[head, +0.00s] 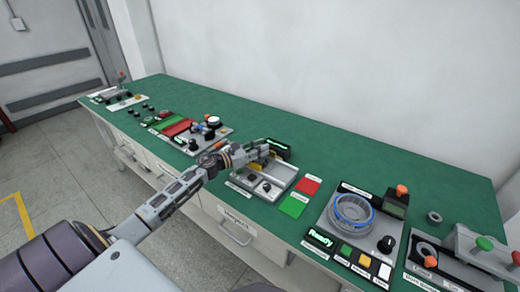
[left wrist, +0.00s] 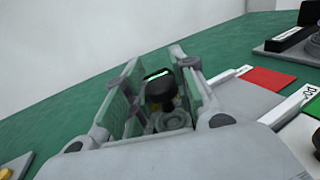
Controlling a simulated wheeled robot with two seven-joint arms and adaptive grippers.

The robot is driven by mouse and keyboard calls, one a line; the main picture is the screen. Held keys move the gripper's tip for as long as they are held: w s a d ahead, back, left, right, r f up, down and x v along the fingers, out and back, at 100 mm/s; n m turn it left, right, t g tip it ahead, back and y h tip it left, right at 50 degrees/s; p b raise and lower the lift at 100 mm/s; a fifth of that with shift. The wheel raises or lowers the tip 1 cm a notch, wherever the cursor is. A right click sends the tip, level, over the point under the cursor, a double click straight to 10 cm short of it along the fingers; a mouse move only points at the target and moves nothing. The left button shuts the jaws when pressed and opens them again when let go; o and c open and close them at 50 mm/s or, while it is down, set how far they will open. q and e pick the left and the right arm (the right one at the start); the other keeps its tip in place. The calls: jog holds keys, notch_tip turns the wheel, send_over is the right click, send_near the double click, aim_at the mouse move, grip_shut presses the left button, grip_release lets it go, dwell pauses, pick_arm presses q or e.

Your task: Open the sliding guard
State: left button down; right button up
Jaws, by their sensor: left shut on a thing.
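A grey station (head: 290,172) with a low silver tray sits mid-table, with a small dark green-lit display (head: 279,147) at its back. My left gripper (head: 266,152) reaches over the back of this station from the left. In the left wrist view, its two fingers (left wrist: 160,100) stand on either side of a dark rounded knob-like piece (left wrist: 160,88), and it is shut on this piece. A grey round part shows below the piece. Yellow bits (head: 256,168) show under the gripper. The gripper hides part of the station, and I cannot clearly make out the guard's outline or position.
Red (head: 307,186) and green (head: 292,206) pads lie just right of the station. Further right is a fixture with a blue-ringed bowl (head: 352,212), then a grey fixture with coloured knobs (head: 470,255). Another station (head: 190,128) stands left. The table's back strip is clear.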

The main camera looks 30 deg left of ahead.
pick_arm(q)
jog(key=shift+d, duration=0.3)
jog(key=d, duration=0.2)
jog(key=d+p, duration=0.1)
jog(key=d, duration=0.4)
jog(key=shift+s+d+p, duration=0.1)
jog(key=shift+s+p, duration=0.2)
jog(key=shift+d, duration=0.35)
jog(key=c, duration=1.2)
grip_release()
jog(key=shift+v, duration=6.05)
pick_arm(e)
jog(key=shift+s+d+f, duration=0.1)
jog(key=shift+s+d, duration=0.2)
jog(key=shift+s, duration=0.4)
jog(key=shift+s+d+r, duration=0.1)
jog(key=shift+s+d, duration=0.2)
jog(key=shift+s, duration=0.45)
jog(key=shift+s+d+f, duration=0.1)
jog(key=shift+s+d, duration=0.2)
jog(key=shift+s, duration=0.4)
